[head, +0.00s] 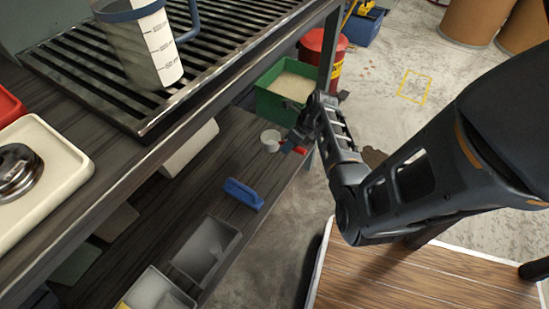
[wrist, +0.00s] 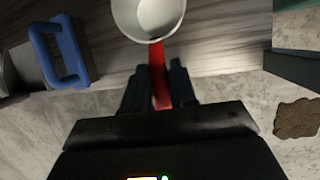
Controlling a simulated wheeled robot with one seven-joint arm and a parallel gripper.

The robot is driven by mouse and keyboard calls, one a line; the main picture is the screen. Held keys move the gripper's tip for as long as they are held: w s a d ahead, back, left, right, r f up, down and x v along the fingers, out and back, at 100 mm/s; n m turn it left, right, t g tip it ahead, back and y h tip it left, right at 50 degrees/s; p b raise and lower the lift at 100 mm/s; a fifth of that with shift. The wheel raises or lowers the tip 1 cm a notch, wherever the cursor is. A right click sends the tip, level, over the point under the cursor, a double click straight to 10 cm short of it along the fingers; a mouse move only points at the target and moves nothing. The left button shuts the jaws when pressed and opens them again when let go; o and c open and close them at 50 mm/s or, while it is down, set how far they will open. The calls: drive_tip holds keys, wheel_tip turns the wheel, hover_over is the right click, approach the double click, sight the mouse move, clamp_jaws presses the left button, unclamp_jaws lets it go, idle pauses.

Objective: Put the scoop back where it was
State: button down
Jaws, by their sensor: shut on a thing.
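The scoop has a white cup (head: 270,138) and a red handle (wrist: 160,75). My gripper (wrist: 160,88) is shut on the red handle, with a dark finger on each side of it. In the head view my gripper (head: 293,143) is over the right end of the lower wooden shelf (head: 195,178). The scoop's cup points away from my wrist, and its inside shows in the wrist view (wrist: 148,18). I cannot tell whether the cup touches the shelf.
A green bin (head: 268,108) of pale granules stands just behind the scoop. A blue-handled item (head: 243,194) and grey bins (head: 205,250) lie nearer on the lower shelf. The slatted upper bench (head: 150,122) overhangs at left. A red can (head: 322,60) stands beyond the shelf.

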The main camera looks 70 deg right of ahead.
wheel_tip(320, 180, down, 8)
drive_tip(key=b, duration=0.3)
drive_tip(key=shift+b, duration=0.4)
drive_tip(key=shift+r, duration=0.15)
drive_tip(key=c, duration=0.9)
unclamp_jaws()
